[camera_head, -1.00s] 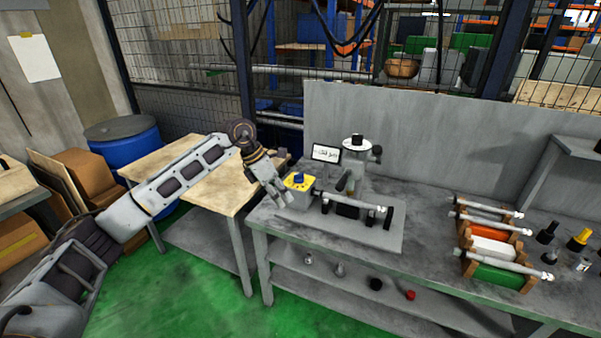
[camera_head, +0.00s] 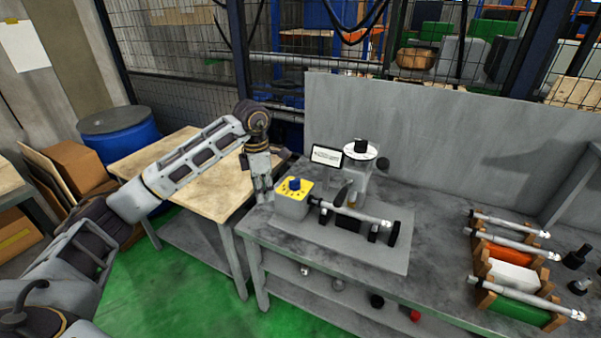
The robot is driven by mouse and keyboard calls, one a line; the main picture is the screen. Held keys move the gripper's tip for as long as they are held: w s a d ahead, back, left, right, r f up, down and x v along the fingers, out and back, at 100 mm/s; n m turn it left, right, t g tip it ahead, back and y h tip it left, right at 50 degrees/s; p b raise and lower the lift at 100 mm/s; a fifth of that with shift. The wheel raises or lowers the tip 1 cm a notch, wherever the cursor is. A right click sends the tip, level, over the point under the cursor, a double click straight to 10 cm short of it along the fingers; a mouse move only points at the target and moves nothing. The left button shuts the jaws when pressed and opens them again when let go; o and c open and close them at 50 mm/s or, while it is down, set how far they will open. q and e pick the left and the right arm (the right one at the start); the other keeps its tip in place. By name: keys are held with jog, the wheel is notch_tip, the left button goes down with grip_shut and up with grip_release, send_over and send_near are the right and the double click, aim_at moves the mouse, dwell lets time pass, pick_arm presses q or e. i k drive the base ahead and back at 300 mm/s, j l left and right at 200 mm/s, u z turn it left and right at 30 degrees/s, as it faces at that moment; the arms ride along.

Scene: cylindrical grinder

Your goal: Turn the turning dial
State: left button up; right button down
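A grey box with a yellow top face and a blue knob (camera_head: 294,184) sits at the left end of the grinder (camera_head: 350,240) on the grey bench. A second dial, a white disc with a black knob (camera_head: 360,149), tops the grinder's upright column. I cannot tell from its looks alone which is the turning dial. My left gripper (camera_head: 264,197) points down just left of the yellow-topped box, apparently apart from both knobs. Its fingers are small and seen nearly edge-on, so their opening is unclear. No object shows in it. My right gripper is out of view.
A small display (camera_head: 327,156) stands behind the box. A metal cylinder (camera_head: 355,213) lies across the grinder. A rack with several rods (camera_head: 515,312) is at the right. A wooden table (camera_head: 190,175) lies under my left arm, and a grey panel (camera_head: 430,130) backs the bench.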

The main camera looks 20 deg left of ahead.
aim_at(294, 184)
jog(key=i, duration=0.85)
